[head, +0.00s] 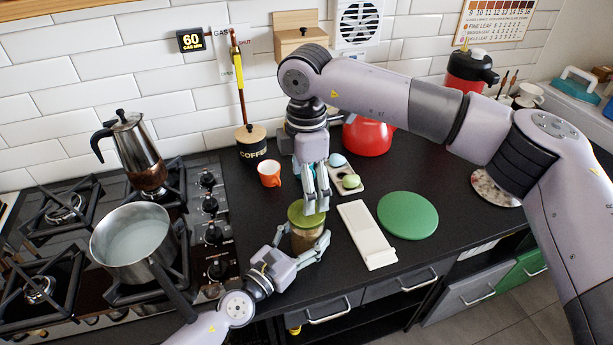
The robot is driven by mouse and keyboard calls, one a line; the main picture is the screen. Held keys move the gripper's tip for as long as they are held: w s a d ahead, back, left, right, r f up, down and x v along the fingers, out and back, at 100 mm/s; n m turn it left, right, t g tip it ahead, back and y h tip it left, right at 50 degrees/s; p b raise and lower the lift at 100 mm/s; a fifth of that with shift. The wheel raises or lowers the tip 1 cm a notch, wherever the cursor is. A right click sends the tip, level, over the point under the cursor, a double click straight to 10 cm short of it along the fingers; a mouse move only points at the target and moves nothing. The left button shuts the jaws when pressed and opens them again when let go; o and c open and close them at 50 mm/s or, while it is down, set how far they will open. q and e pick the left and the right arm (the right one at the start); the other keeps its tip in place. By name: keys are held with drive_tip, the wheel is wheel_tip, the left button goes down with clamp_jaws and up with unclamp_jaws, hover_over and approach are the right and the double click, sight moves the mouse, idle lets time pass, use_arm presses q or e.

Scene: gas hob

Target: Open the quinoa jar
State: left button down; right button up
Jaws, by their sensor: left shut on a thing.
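The jar (305,241) stands on the dark worktop near its front edge, right of the hob. It has clear walls, brownish contents and a green lid (299,214) on top; I cannot read any label on it. My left gripper (305,248) comes in low from the left and is shut on the jar's body, a finger on each side. My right gripper (316,208) points straight down from above, its fingertips at the lid. They overlap the lid in the picture, and I cannot tell whether they grip it.
A white flat board (367,234) and a green round board (408,215) lie right of the jar. An orange cup (269,173) and a coffee canister (251,149) stand behind. A steel pot (131,240) and a moka pot (137,155) are on the hob at left.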

wheel_tip(320, 180, down, 6)
drive_tip(key=shift+f, duration=0.25)
drive_tip(key=shift+c, duration=0.4)
